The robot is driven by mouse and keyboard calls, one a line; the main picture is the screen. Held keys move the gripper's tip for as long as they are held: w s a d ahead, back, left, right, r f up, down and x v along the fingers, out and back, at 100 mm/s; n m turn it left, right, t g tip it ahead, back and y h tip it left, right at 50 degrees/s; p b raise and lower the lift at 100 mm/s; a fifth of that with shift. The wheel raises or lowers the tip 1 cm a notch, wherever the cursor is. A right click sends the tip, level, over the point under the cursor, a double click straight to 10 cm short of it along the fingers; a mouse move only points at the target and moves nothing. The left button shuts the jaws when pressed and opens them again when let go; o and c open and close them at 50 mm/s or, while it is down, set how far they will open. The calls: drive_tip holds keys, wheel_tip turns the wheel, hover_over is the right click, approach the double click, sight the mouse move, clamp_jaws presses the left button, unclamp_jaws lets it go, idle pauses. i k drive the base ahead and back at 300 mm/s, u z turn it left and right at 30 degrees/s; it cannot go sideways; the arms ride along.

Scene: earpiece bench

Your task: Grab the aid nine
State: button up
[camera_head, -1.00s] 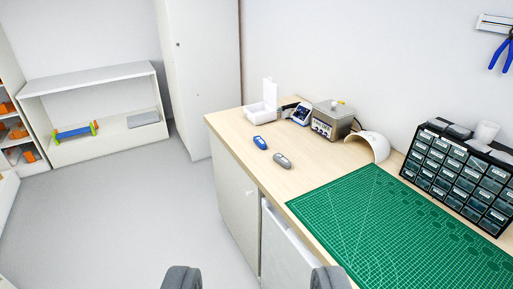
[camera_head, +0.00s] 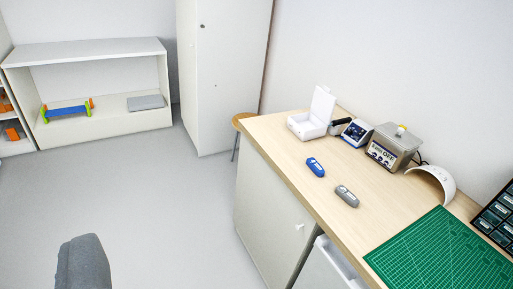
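Two small rounded devices lie on the wooden bench: a blue one (camera_head: 315,167) and a grey one (camera_head: 347,196), nearer the green mat. They look like hearing aids, but no number is readable on either, so I cannot tell which is aid nine. Of my gripper (camera_head: 83,262) only one grey finger shows, at the lower left, over the floor. No second finger is against it and nothing is held, so it looks open. The other finger is out of view. The gripper is well short of both devices.
The bench (camera_head: 282,138) also carries an open white box (camera_head: 309,122), a blue-white device (camera_head: 356,132), a metal bath unit (camera_head: 393,148), a white curved cover (camera_head: 433,181), a green mat (camera_head: 440,255) and a drawer organiser (camera_head: 496,218). A stool (camera_head: 240,120) stands behind its far end. Floor at left is clear.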

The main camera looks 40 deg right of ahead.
sight(314, 165)
drive_tip(key=z, duration=0.1)
drive_tip(key=i, duration=1.6)
drive_tip(key=z, duration=0.7)
